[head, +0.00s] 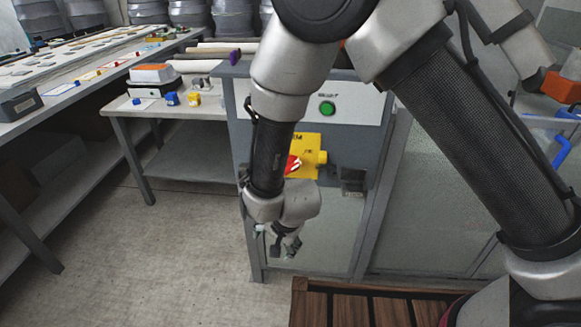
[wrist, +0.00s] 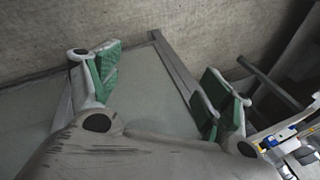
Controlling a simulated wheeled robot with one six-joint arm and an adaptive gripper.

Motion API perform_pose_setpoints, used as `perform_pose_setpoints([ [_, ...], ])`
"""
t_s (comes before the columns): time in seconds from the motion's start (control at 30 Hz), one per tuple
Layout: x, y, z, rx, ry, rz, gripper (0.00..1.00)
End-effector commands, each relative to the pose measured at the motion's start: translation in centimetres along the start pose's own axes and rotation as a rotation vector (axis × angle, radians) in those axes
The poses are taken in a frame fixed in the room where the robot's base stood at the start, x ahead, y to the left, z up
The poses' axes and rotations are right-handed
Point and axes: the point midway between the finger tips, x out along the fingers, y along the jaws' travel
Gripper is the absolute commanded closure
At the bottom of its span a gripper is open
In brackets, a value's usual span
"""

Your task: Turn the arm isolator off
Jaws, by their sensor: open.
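The arm isolator is a yellow box (head: 318,153) with a red handle (head: 293,164) on the front of a grey cabinet, in the head view. My arm partly covers its left side, so the handle's full angle is hard to tell. My gripper (head: 287,246) hangs below the isolator, in front of the cabinet's lower panel, pointing down. In the wrist view my gripper (wrist: 155,85) is open, its green-padded fingers wide apart with nothing between them. The isolator does not show in the wrist view.
A green button (head: 327,108) sits on the cabinet's pale panel (head: 365,105) above the isolator. A small dark box (head: 353,181) is at its right. A side table (head: 178,117) with small coloured items stands left. Wooden slats (head: 340,307) lie in front. Floor at left is clear.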

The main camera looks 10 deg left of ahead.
Motion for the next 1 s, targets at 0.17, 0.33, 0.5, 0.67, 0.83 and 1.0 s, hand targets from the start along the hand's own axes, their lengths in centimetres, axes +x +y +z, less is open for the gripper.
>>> perform_pose_setpoints([
  [0.17,5.5,-1.6,-2.2,0.538,0.324,-0.303,0.21],
  [0.33,0.5,-4.7,-8.9,1.049,0.534,-0.809,0.21],
  [0.5,-6.2,-5.7,-11.9,1.326,0.547,-1.245,0.21],
  [0.67,-7.5,-6.2,-12.4,1.414,0.478,-1.363,0.21],
  [0.83,-6.9,-6.9,-14.3,1.428,0.470,-1.367,0.21],
  [1.0,-6.1,-8.0,-16.9,1.426,0.471,-1.365,0.21],
])
